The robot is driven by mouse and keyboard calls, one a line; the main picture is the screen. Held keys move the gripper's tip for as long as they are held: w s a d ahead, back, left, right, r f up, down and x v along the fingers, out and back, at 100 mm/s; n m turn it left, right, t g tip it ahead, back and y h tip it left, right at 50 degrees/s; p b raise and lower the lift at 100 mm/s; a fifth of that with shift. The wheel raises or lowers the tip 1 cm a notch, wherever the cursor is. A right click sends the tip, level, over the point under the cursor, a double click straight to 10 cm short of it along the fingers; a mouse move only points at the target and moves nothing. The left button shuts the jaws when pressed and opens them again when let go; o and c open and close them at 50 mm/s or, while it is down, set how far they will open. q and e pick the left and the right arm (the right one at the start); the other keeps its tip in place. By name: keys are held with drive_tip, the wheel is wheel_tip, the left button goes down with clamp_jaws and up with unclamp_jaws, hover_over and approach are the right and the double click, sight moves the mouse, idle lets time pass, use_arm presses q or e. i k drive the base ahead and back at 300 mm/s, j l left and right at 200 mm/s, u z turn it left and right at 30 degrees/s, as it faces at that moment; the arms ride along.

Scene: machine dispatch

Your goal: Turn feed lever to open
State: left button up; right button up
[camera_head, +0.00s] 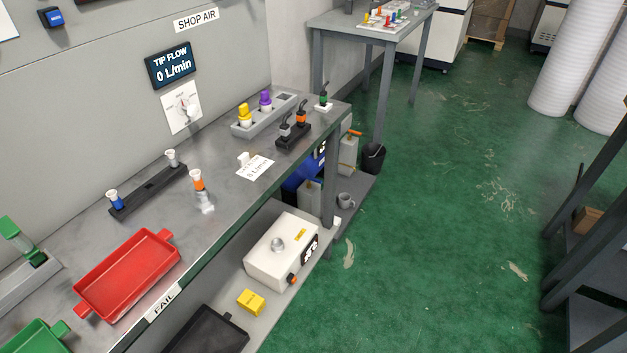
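Under the SHOP AIR sign (196,19) on the grey wall, a display (170,65) reads "TIP FLOW 0 L/min". Below it is a white square plate (182,107) with a small round control and a reddish mark, which looks like the feed lever. Its labels and exact position are too small to read. Neither of my grippers is in view, and nothing touches the plate.
The grey bench (230,195) runs below the wall. It bears a red tray (128,274), a black rack (147,191), a grey holder (265,115) with yellow and purple pieces and a black holder (293,135). A white box (282,250) stands on the lower shelf. Green floor (430,220) is open to the right.

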sight(310, 178)
drive_tip(key=i+l+u, duration=0.1)
drive_tip(key=u, duration=0.7)
drive_tip(key=i+l+u, duration=0.2)
drive_tip(key=l+u, duration=0.3)
drive_tip(key=l, duration=0.3)
drive_tip(key=l+u, duration=0.45)
drive_tip(key=l, duration=0.4)
